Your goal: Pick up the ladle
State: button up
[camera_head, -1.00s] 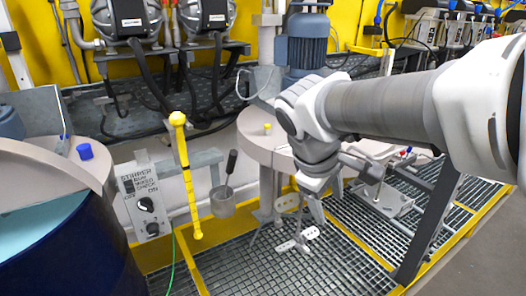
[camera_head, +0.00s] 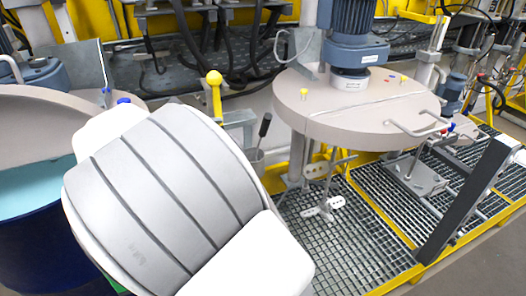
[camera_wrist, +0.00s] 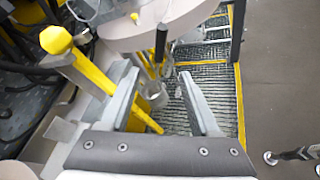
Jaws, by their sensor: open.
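The ladle has a black handle and a grey cup. In the head view its handle (camera_head: 264,128) stands up just right of my arm, and its cup is largely hidden behind the arm. In the wrist view the ladle's cup (camera_wrist: 155,95) and dark handle show between and beyond my fingers. My gripper (camera_wrist: 158,76) is open with nothing between its fingers, pointing toward the ladle. I cannot tell the exact distance left. In the head view my gripper is hidden behind my arm.
A yellow ball-topped rod (camera_head: 214,92) stands left of the ladle; in the wrist view the rod (camera_wrist: 95,75) runs close to my left finger. A round beige lid (camera_head: 350,110) with a motor lies beyond, to the right.

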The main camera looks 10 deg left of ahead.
send_near(262, 127)
jog(key=x, duration=0.5)
jog(key=shift+w, duration=0.2)
jog(key=shift+p+x, duration=0.35)
jog(key=shift+x, duration=2.75)
jog(key=shift+f, duration=0.15)
grip_shut()
